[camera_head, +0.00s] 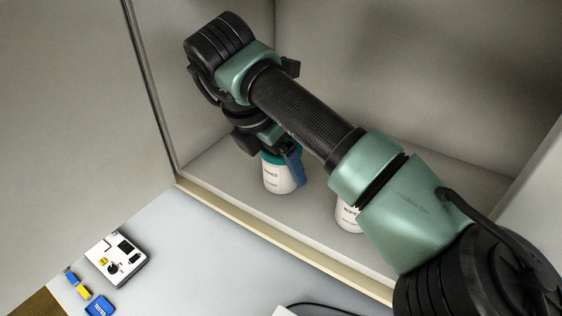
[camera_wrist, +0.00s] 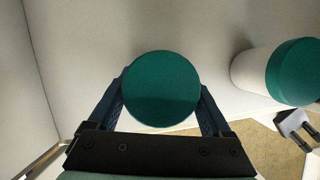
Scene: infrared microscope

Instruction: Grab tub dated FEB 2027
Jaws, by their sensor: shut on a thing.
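A white tub with a teal lid (camera_head: 280,178) stands upright in the cabinet, and its teal lid fills the middle of the wrist view (camera_wrist: 161,88). My gripper (camera_head: 284,160) comes down from above with a blue finger on each side of this tub, shut on it; the fingers also show in the wrist view (camera_wrist: 161,96). A second white tub (camera_head: 347,217) stands to the right, partly hidden behind my arm; its teal lid shows in the wrist view (camera_wrist: 291,72). The printing on the tubs is too small to read as a date.
The cabinet has a left wall (camera_head: 160,90) close to the held tub and a raised front edge (camera_head: 270,240). On the bench outside lie a white device (camera_head: 116,258), a blue box (camera_head: 100,306) and small blue and yellow pieces (camera_head: 77,286).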

